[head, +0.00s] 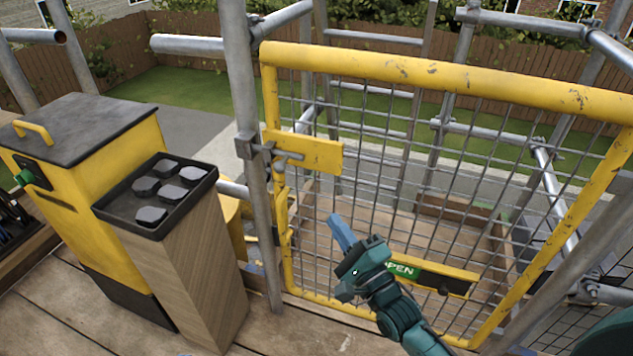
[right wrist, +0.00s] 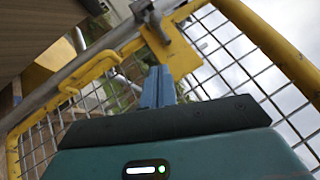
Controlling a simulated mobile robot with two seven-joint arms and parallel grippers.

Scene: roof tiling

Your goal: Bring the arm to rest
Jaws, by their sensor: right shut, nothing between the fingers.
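My right gripper (head: 341,232) is in front of the yellow mesh gate (head: 440,75), shut and empty, its blue fingers pointing up and left. In the right wrist view the shut fingers (right wrist: 158,87) point toward the gate's yellow latch plate (right wrist: 172,50), with a gap I cannot judge. The latch plate (head: 305,151) also shows in the head view, beside the scaffold post. The gate looks closed against the post. My forearm hides part of the green OPEN sign (head: 405,270) on the gate's low yellow bar. My left gripper is not in view.
A scaffold post (head: 243,120) stands left of the gate. A wooden pedestal (head: 185,275) with a black tray (head: 125,205) of several dark pieces stands at left, next to a yellow box (head: 120,240) with a black lid. Bare floorboards (head: 300,330) lie in front of the gate.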

